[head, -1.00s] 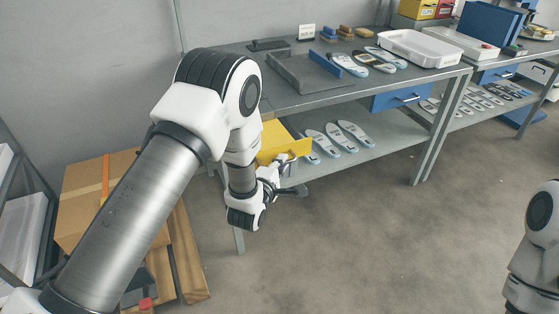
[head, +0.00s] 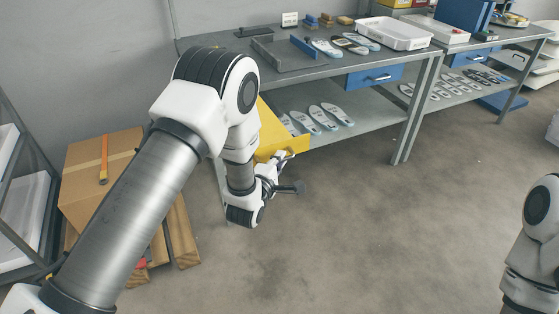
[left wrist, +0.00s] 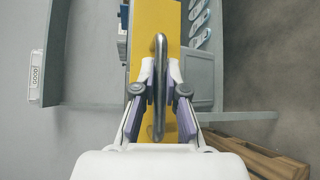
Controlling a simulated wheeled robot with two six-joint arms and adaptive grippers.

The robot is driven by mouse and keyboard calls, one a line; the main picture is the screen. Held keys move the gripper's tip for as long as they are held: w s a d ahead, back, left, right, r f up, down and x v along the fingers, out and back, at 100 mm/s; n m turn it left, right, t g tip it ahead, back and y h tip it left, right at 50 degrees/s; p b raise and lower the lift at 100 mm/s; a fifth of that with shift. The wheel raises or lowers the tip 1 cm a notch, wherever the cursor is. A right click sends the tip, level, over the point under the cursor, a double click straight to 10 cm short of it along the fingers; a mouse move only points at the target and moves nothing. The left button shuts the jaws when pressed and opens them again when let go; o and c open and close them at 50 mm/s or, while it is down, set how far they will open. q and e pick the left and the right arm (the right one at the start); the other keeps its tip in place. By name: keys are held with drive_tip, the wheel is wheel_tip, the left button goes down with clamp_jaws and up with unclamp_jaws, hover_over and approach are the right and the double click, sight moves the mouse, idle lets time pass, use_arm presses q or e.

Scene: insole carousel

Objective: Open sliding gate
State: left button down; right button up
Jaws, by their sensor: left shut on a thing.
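The yellow sliding gate (head: 272,130) shows under the left end of the workbench, partly hidden behind my left arm. It sticks out from the bench front. In the left wrist view the yellow gate (left wrist: 172,18) runs up the middle of the picture with a metal bar handle (left wrist: 159,60) on its face. My left gripper (head: 281,170) is at the gate's front end. In the left wrist view its fingers (left wrist: 159,92) stand on both sides of the handle and are shut on it. My right gripper is out of view; only part of the right arm shows at the right edge.
The grey workbench (head: 340,68) holds insoles, a white tray (head: 393,33) and a blue drawer (head: 375,77); insoles lie on its lower shelf. A cardboard box (head: 85,190) and wooden pallet (head: 180,235) stand left. The floor (head: 380,230) in front is clear.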

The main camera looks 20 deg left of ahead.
use_arm(q)
drive_tip(key=c, duration=1.2)
unclamp_jaws()
drive_tip(key=s+r, duration=0.1)
drive_tip(key=s, duration=1.1)
drive_tip(key=shift+r, duration=0.35)
